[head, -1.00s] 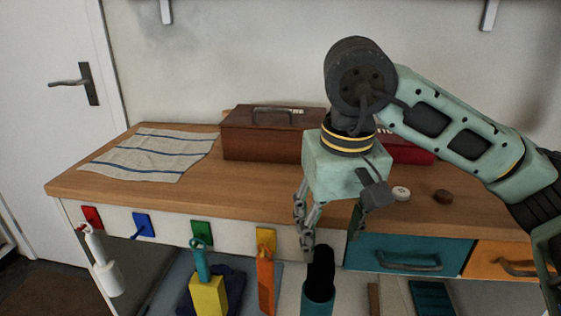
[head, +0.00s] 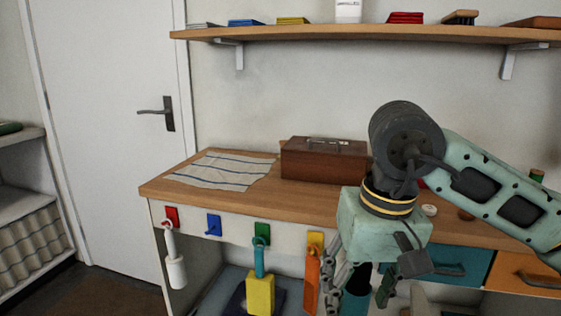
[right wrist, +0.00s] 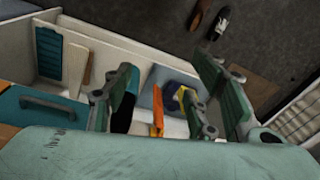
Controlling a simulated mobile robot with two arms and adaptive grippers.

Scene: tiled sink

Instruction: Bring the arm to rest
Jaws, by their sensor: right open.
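My right arm comes in from the right in the head view. Its gripper (head: 358,290) points down in front of the counter's front edge, with its fingers apart and nothing between them. In the right wrist view the open fingers (right wrist: 165,105) also show apart, over the lower shelf area. An orange hanging tool (head: 313,280) is just left of the fingers in the head view, and I cannot tell whether they touch. A dark and teal object (head: 355,303) shows partly behind the fingers. My left gripper is not in view.
The wooden counter (head: 300,204) holds a striped cloth (head: 222,170) and a brown box (head: 322,160). A wall shelf (head: 350,36) carries several items. Coloured hooks line the front, with a white brush (head: 175,262) and a yellow-ended tool (head: 260,290). Teal drawer (head: 455,266) and orange drawer (head: 525,274) are at right.

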